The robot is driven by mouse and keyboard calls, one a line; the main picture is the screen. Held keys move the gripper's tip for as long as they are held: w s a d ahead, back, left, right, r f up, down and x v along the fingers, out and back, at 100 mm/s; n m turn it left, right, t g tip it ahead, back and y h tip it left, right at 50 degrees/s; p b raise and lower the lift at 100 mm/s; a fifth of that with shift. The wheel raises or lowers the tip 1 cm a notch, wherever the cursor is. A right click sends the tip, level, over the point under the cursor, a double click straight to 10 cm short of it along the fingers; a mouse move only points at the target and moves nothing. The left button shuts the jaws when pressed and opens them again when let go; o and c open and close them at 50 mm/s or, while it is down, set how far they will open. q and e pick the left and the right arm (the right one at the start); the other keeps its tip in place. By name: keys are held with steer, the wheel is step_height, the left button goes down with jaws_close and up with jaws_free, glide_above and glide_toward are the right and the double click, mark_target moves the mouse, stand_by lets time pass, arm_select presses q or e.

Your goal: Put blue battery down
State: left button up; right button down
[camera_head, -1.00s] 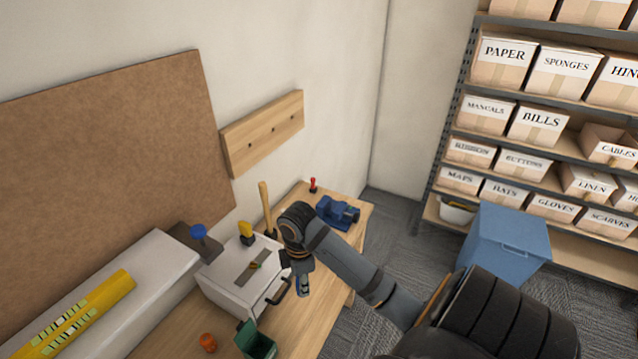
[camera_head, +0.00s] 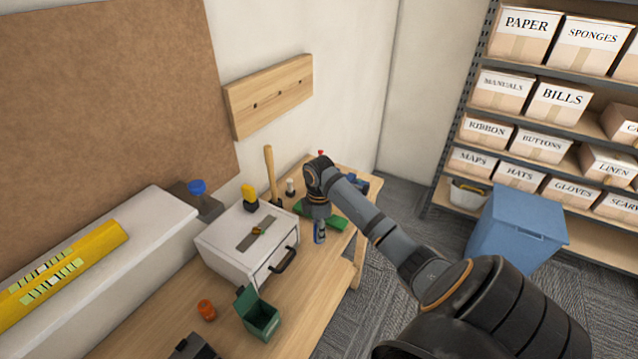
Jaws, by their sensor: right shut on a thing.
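The blue battery (camera_head: 319,235) is small and upright, with its upper part hidden by my right gripper (camera_head: 319,221). My right gripper points down and is shut on the battery, over the workbench (camera_head: 300,285) just right of the white drawer box. I cannot tell whether the battery's lower end touches the bench. A flat green thing (camera_head: 337,222) shows behind and beside the gripper. My left gripper is not in view.
The white drawer box (camera_head: 237,247) stands left of the gripper. An open green box (camera_head: 262,320) and an orange item (camera_head: 205,309) are nearer. A blue vise (camera_head: 359,182) is partly hidden behind my arm. Some bare bench lies between the drawer box and the front edge.

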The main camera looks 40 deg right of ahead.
step_height(320, 180, down, 2)
steer(key=shift+f+p, duration=0.25)
steer(key=shift+p, duration=0.2)
steer(key=shift+f, duration=0.2)
steer(key=shift+f, duration=0.1)
steer(key=c, duration=1)
jaws_free()
